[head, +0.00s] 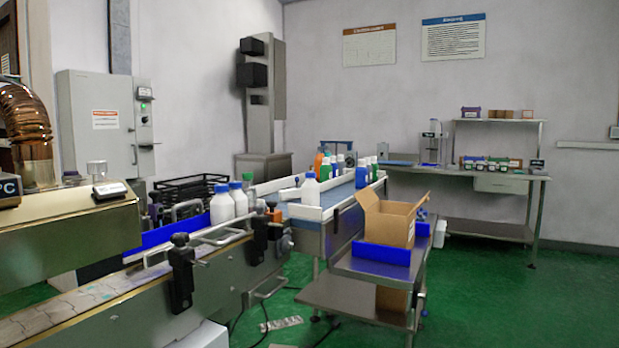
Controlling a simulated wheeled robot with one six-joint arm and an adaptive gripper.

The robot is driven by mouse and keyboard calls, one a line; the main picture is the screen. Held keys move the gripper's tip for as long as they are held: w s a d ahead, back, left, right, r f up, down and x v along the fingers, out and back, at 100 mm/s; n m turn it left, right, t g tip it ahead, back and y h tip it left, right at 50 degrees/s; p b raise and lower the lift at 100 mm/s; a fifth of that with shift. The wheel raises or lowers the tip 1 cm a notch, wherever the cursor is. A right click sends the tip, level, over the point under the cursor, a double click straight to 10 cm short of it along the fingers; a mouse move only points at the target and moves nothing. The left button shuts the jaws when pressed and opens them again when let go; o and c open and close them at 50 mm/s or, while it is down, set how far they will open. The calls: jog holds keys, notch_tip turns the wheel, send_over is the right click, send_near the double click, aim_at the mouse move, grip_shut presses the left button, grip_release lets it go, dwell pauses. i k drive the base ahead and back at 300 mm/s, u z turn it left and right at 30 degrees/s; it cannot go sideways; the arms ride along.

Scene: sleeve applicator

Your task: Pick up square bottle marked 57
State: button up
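Two white bottles with blue caps stand side by side on the left conveyor in the head view, a left one (222,206) and a right one (239,200). A third white bottle with a blue cap (310,191) stands upright at the near end of the blue-topped conveyor. Several smaller bottles stand farther back on that conveyor, among them an orange one (318,161) and a green-and-white one (325,169). No number 57 can be read on any bottle, and I cannot tell which are square. My gripper is not in view.
A brassy machine housing (70,240) fills the left foreground. A workbench (510,177) stands at the back right. Green floor (510,300) is clear at right.

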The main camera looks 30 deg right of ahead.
aim_at(311, 188)
jog(key=z, duration=1)
jog(key=i, duration=1)
